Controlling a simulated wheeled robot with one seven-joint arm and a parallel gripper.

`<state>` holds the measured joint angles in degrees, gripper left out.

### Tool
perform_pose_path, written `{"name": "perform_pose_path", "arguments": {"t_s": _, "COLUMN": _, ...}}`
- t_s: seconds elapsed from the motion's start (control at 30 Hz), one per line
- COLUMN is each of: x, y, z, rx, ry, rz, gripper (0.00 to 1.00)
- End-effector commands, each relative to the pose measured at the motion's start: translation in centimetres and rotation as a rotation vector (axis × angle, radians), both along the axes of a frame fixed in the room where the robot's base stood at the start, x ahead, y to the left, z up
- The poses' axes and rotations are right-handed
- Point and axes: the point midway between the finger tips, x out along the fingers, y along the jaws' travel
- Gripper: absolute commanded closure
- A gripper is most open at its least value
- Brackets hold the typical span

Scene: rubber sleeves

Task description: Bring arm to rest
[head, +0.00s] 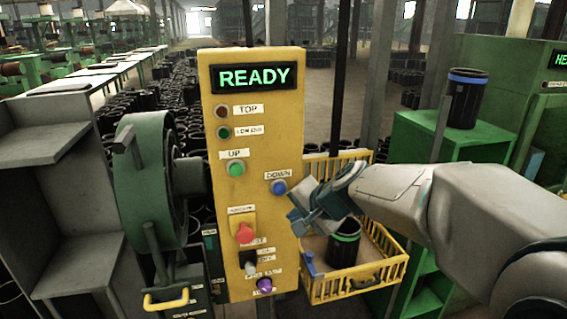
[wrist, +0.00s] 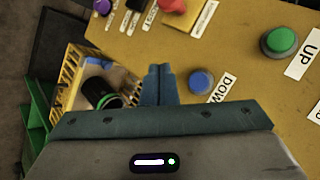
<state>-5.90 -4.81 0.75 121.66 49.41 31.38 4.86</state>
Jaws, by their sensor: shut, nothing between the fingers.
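My gripper (wrist: 158,84) is shut and empty, its fingertips together in the wrist view, in front of the yellow control panel (wrist: 150,45). In the head view my arm reaches in from the right, with the gripper just right of the panel (head: 222,165) near its blue DOWN button (head: 279,187). That button also shows in the wrist view (wrist: 201,82), right of the fingertips. I cannot tell whether the fingers touch the panel. The panel's display (head: 255,78) reads READY in green.
Below my gripper, a yellow basket (head: 345,290) holds a black sleeve with a green band (head: 344,245). A black sleeve with a blue band (head: 467,100) stands on a green cabinet (head: 440,130) at right. A green round machine (head: 145,190) stands left of the panel.

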Motion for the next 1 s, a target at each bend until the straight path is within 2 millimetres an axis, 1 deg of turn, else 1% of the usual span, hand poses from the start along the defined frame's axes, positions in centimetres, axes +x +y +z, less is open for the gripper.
{"name": "perform_pose_path", "arguments": {"t_s": 0.03, "x": -1.6, "y": -0.8, "z": -0.1, "rx": -0.046, "ry": -0.002, "rz": 0.034, "gripper": 1.00}}
{"name": "perform_pose_path", "arguments": {"t_s": 0.07, "x": -2.8, "y": -1.3, "z": -0.4, "rx": -0.084, "ry": 0.002, "rz": 0.063, "gripper": 1.00}}
{"name": "perform_pose_path", "arguments": {"t_s": 0.1, "x": -4.6, "y": -2.1, "z": -0.8, "rx": -0.139, "ry": 0.007, "rz": 0.103, "gripper": 1.00}}
{"name": "perform_pose_path", "arguments": {"t_s": 0.17, "x": -7.4, "y": -3.5, "z": -1.5, "rx": -0.232, "ry": 0.019, "rz": 0.169, "gripper": 1.00}}
{"name": "perform_pose_path", "arguments": {"t_s": 0.2, "x": -9.3, "y": -4.6, "z": -2.1, "rx": -0.295, "ry": 0.031, "rz": 0.211, "gripper": 1.00}}
{"name": "perform_pose_path", "arguments": {"t_s": 0.27, "x": -12.0, "y": -6.2, "z": -3.1, "rx": -0.389, "ry": 0.054, "rz": 0.270, "gripper": 1.00}}
{"name": "perform_pose_path", "arguments": {"t_s": 0.3, "x": -13.8, "y": -7.3, "z": -3.7, "rx": -0.449, "ry": 0.070, "rz": 0.305, "gripper": 1.00}}
{"name": "perform_pose_path", "arguments": {"t_s": 0.4, "x": -17.4, "y": -9.8, "z": -5.0, "rx": -0.581, "ry": 0.114, "rz": 0.377, "gripper": 1.00}}
{"name": "perform_pose_path", "arguments": {"t_s": 0.5, "x": -20.0, "y": -11.7, "z": -5.9, "rx": -0.677, "ry": 0.151, "rz": 0.426, "gripper": 1.00}}
{"name": "perform_pose_path", "arguments": {"t_s": 0.6, "x": -21.4, "y": -12.9, "z": -6.4, "rx": -0.734, "ry": 0.175, "rz": 0.454, "gripper": 1.00}}
{"name": "perform_pose_path", "arguments": {"t_s": 0.67, "x": -21.9, "y": -13.3, "z": -6.5, "rx": -0.751, "ry": 0.183, "rz": 0.462, "gripper": 1.00}}
{"name": "perform_pose_path", "arguments": {"t_s": 1.0, "x": -22.0, "y": -13.4, "z": -6.6, "rx": -0.758, "ry": 0.185, "rz": 0.465, "gripper": 1.00}}
